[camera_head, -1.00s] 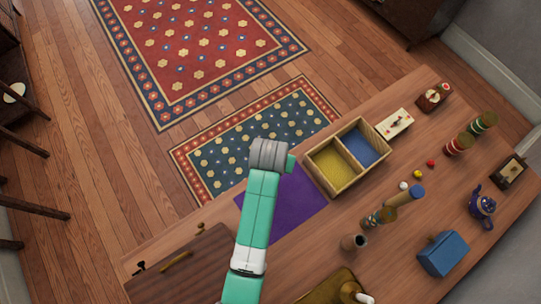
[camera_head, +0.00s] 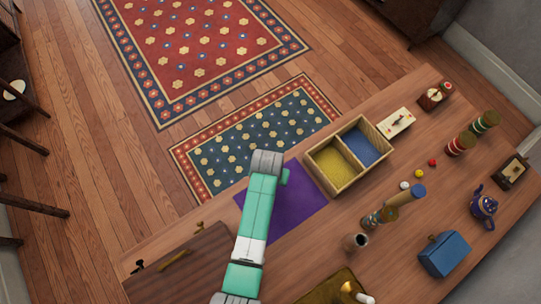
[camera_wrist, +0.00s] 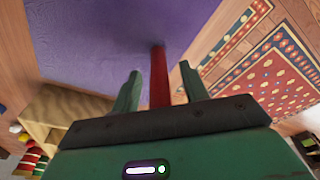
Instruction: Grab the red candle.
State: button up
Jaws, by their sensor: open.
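The red candle (camera_wrist: 159,82) shows in the wrist view as a slim red stick against the purple mat (camera_wrist: 95,35). My gripper (camera_wrist: 160,68) is open, with one green finger on each side of the candle and visible gaps between. The candle's near end is hidden behind the gripper body. I cannot tell whether its far end touches the mat. In the head view the mat (camera_head: 305,208) lies on the wooden table, and my arm hides the candle and the fingers.
A two-part wooden box (camera_head: 347,183), yellow and blue inside, stands right of the mat. A wooden board (camera_head: 190,265) lies left. Several items, including a blue teapot (camera_head: 484,207) and a blue box (camera_head: 444,254), stand toward the right. The mat's visible part is otherwise clear.

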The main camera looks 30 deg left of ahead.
jog(key=shift+r, duration=0.1)
jog(key=shift+c, duration=0.4)
grip_shut()
jog(key=shift+r, duration=0.3)
notch_tip(320, 180, up, 3)
jog(key=shift+r+p, duration=0.2)
jog(key=shift+p, duration=0.4)
jog(key=s+r+p, duration=0.1)
jog(key=s+p, duration=0.1)
jog(key=s, duration=1.4)
jog(key=shift+d, duration=0.2)
